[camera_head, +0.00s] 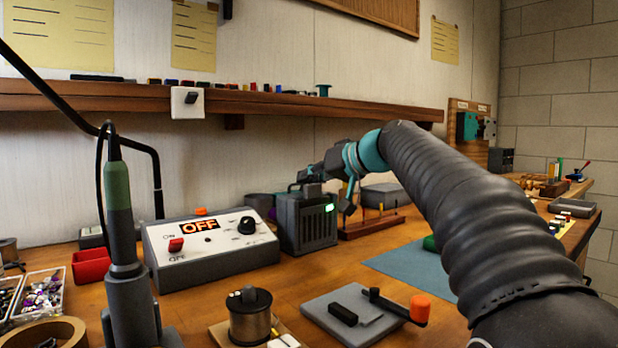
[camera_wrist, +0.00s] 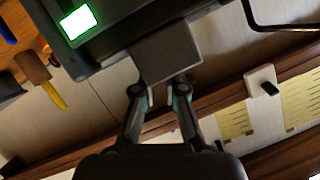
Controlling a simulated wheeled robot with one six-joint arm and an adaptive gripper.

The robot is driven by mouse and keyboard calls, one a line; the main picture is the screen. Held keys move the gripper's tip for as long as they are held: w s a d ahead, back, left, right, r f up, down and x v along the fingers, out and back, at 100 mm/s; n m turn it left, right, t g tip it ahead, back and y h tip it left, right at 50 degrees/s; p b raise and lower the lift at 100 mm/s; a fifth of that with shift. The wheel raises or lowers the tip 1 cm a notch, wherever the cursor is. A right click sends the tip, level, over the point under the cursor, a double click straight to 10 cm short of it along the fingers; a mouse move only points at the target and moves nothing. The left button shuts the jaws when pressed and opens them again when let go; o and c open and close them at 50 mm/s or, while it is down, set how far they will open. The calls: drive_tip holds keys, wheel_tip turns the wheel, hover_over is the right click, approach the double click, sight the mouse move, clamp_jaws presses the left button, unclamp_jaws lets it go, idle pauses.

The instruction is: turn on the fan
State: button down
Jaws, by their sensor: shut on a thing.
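A dark grey grilled box (camera_head: 306,222), which looks like the fan, stands on the bench beside the control box, with a green light lit on its front. In the wrist view the dark box (camera_wrist: 110,22) and its green light (camera_wrist: 78,22) show at the top left. My gripper (camera_head: 318,174) is over the top of the box, its fingertips not clear there. In the wrist view my gripper (camera_wrist: 161,88) is shut on a grey block (camera_wrist: 165,52) at the box's edge. I cannot tell whether the block is part of the box.
A control box (camera_head: 212,252) with an orange OFF display, red button and black knob stands left of it. A white switch (camera_head: 187,103) is on the shelf edge (camera_head: 100,97). A soldering iron (camera_head: 122,230), wire spool (camera_head: 250,315) and grey plate (camera_head: 352,318) occupy the front.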

drive_tip(key=c, duration=1.2)
unclamp_jaws()
drive_tip(key=shift+c, duration=0.2)
drive_tip(key=v, duration=1.2)
